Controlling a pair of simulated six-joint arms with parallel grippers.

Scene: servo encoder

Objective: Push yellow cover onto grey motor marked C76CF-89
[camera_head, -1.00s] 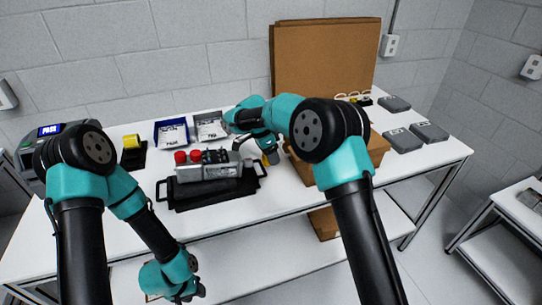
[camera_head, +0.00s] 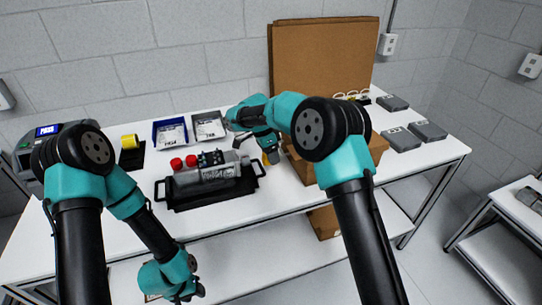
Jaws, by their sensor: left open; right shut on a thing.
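The grey motor (camera_head: 215,177) with two red caps rests on a black tray (camera_head: 190,205) with side handles, in the middle of the table. Any marking on it is too small to read. My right gripper (camera_head: 270,151) is just right of the motor, shut on a small yellow piece that looks like the yellow cover (camera_head: 272,158). My arm partly hides it, and I cannot tell if it touches the motor. My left gripper (camera_head: 177,290) is low in front of the table, open and apart from everything.
A yellow roll (camera_head: 130,141) sits on a black stand at the left, near a tester reading PASS (camera_head: 47,131). A blue bin (camera_head: 170,132) and a grey bin (camera_head: 209,126) stand behind the motor. A cardboard box (camera_head: 373,150) and several grey boxes (camera_head: 402,139) are at the right.

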